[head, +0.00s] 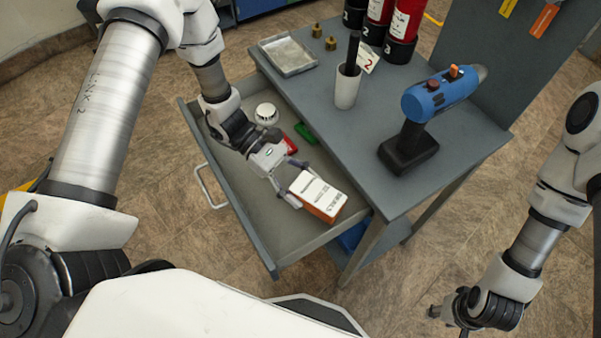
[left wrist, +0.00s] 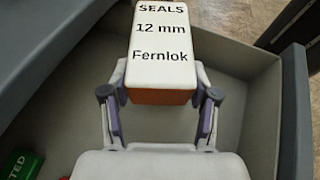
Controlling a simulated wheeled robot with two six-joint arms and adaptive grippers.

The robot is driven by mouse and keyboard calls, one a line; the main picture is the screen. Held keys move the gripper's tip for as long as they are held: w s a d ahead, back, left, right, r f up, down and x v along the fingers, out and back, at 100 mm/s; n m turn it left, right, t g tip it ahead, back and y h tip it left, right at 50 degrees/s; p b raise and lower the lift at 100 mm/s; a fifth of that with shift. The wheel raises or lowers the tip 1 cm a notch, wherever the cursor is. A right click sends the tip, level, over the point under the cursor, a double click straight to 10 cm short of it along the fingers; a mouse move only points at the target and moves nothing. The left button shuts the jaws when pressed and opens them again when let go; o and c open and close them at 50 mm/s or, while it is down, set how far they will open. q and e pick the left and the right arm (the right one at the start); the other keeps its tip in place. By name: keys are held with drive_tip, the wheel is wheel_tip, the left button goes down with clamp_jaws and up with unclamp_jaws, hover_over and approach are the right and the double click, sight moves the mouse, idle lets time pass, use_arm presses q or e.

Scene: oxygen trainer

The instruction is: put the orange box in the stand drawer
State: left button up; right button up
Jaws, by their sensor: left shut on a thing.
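The orange box (head: 323,207) has a white label face. In the left wrist view the box (left wrist: 162,55) reads "SEALS 12 mm Fernlok". My left gripper (head: 292,190) is shut on the box, with a finger on each side of its near end. The box is over the front right part of the open stand drawer (head: 245,215); I cannot tell whether it touches the drawer floor. The drawer floor also shows in the left wrist view (left wrist: 75,120). My right gripper (head: 440,313) is low at the right, away from the stand; its fingers are too small to read.
In the drawer lie a white round piece (head: 266,113), a green piece (head: 305,133) and a red piece (head: 290,145). On the stand top are a blue drill (head: 430,105), a white cup (head: 346,88), a metal tray (head: 287,55), brass fittings (head: 330,43) and red cylinders (head: 403,25).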

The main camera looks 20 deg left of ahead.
use_arm(q)
wheel_tip(320, 180, down, 6)
drive_tip(key=shift+w+r, duration=0.1)
drive_tip(key=shift+w, duration=0.05)
drive_tip(key=o, duration=1.2)
drive_tip(key=b+v, duration=0.1)
drive_tip(key=v, duration=1.1)
drive_tip(key=shift+r, duration=0.15)
